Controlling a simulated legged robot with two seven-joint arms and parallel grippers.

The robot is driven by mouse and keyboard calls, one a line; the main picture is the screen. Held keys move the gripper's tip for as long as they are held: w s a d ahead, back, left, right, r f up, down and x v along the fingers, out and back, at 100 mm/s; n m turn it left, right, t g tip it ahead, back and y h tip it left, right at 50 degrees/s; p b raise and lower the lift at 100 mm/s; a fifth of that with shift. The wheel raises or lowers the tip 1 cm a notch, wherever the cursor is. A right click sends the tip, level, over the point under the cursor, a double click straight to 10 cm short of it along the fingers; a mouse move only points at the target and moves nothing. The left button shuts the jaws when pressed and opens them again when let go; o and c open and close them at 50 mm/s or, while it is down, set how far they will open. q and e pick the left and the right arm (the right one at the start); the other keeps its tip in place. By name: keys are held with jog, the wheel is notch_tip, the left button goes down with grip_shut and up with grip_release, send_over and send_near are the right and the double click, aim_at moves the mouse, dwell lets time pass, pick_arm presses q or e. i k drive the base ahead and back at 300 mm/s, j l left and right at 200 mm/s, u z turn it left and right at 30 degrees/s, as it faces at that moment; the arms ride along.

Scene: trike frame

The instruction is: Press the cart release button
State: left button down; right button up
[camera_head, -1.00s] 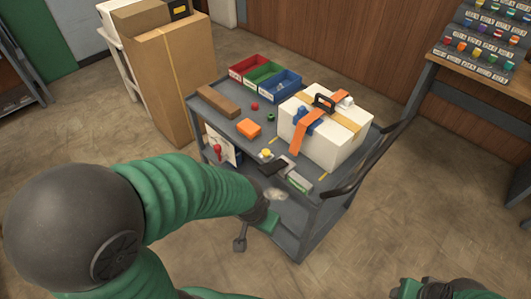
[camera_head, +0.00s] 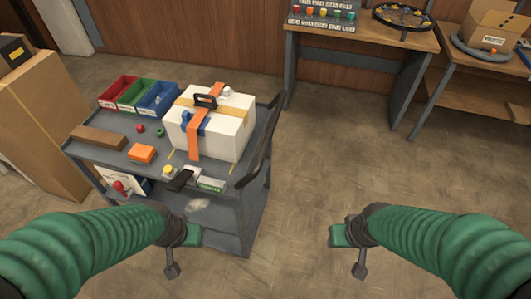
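The grey cart (camera_head: 228,212) stands left of centre. A round yellow button-like piece (camera_head: 168,170) sits near its top's front edge, and a red knob (camera_head: 119,187) shows on its near side, low at the left. I cannot tell which is the release button. My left gripper (camera_head: 182,248) is in front of the cart's near side, below the yellow piece, and seems to hold nothing. My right gripper (camera_head: 348,249) is over the floor right of the cart, also seemingly empty. The finger gaps do not show clearly on either gripper.
On the cart are a strapped white box (camera_head: 232,138), red, green and blue bins (camera_head: 118,93), an orange block (camera_head: 142,153) and a brown block (camera_head: 98,138). A dark handle (camera_head: 262,145) rises at its right. Workbenches (camera_head: 362,40) stand behind. The floor (camera_head: 330,175) right of the cart is clear.

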aim_at(168, 168)
jog(key=i+j+u, duration=0.2)
jog(key=u, duration=0.2)
jog(key=i+j+u, duration=0.2)
jog(key=u, duration=0.2)
jog(key=i+j+u, duration=0.15)
jog(key=u, duration=0.3)
jog(key=i, duration=0.1)
